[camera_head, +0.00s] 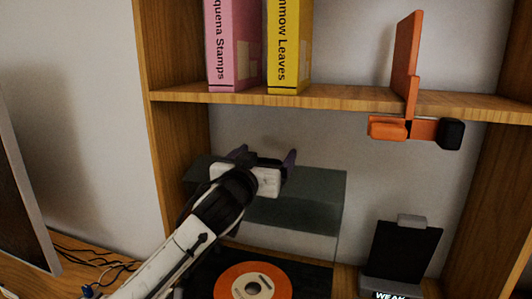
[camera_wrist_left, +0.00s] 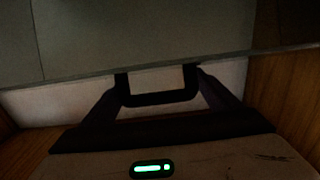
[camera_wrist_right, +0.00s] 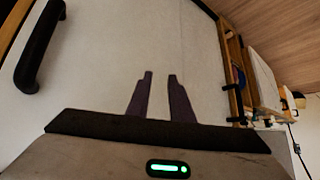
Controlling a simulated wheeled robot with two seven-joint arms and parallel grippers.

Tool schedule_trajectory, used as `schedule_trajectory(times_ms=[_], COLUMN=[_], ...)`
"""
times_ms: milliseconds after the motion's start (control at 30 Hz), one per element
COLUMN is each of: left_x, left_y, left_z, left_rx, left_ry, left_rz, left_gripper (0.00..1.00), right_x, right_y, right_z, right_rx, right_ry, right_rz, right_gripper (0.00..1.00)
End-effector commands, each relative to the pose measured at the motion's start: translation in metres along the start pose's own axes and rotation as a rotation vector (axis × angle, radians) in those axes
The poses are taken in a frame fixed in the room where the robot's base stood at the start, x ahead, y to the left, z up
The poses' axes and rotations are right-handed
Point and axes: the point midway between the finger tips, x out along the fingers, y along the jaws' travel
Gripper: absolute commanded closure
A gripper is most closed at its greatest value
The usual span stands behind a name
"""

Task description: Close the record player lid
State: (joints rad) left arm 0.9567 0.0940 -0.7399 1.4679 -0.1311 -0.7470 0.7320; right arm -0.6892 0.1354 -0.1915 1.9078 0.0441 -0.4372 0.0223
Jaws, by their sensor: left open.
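The record player's dark translucent lid (camera_head: 315,190) stands raised above the deck in the head view. Below it a black record with an orange label (camera_head: 270,275) lies on the player. My left gripper (camera_head: 264,160) is at the lid's upper edge, fingers spread. In the left wrist view the lid (camera_wrist_left: 140,35) fills the top, and a dark U-shaped bar (camera_wrist_left: 160,99) shows between the left gripper's fingers (camera_wrist_left: 158,75); contact is unclear. My right gripper shows only in the right wrist view (camera_wrist_right: 160,78), fingers apart and empty before a pale surface.
A wooden shelf (camera_head: 340,98) runs above the lid, holding a pink book (camera_head: 228,40) and a yellow book (camera_head: 287,40). An orange bracket-like thing (camera_head: 404,65) hangs over its edge. A black stand (camera_head: 403,250) is right of the player. Cables (camera_head: 95,260) lie at left.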

Motion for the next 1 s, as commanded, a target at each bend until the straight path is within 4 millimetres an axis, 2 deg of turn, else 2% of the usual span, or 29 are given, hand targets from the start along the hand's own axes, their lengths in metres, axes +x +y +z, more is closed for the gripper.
schedule_trajectory(times_ms=[367,467,667,700,867,1000], left_x=[0.006,0.005,0.005,0.005,0.004,0.001], left_y=[0.000,0.000,0.000,-0.001,-0.004,-0.016], left_z=[0.000,0.000,0.000,0.000,0.002,0.006], left_rx=[0.000,0.000,0.001,0.001,0.000,0.001], left_ry=[0.000,0.000,0.000,0.000,0.007,0.037], left_rz=[0.001,0.001,-0.001,-0.001,-0.006,-0.020], left_gripper=[0.16,0.30,0.64,0.66,0.66,0.66], right_x=[0.000,0.000,0.000,0.000,0.004,0.013], right_y=[0.000,0.001,0.001,0.001,0.001,0.002], right_z=[-0.003,-0.004,-0.004,-0.004,-0.002,0.006], right_rx=[0.000,0.000,0.000,0.000,0.000,-0.001], right_ry=[0.005,0.006,0.007,0.008,0.009,0.012], right_rz=[0.001,0.001,0.001,0.001,0.001,0.001], right_gripper=[0.80,0.80,0.80,0.80,0.80,0.80])
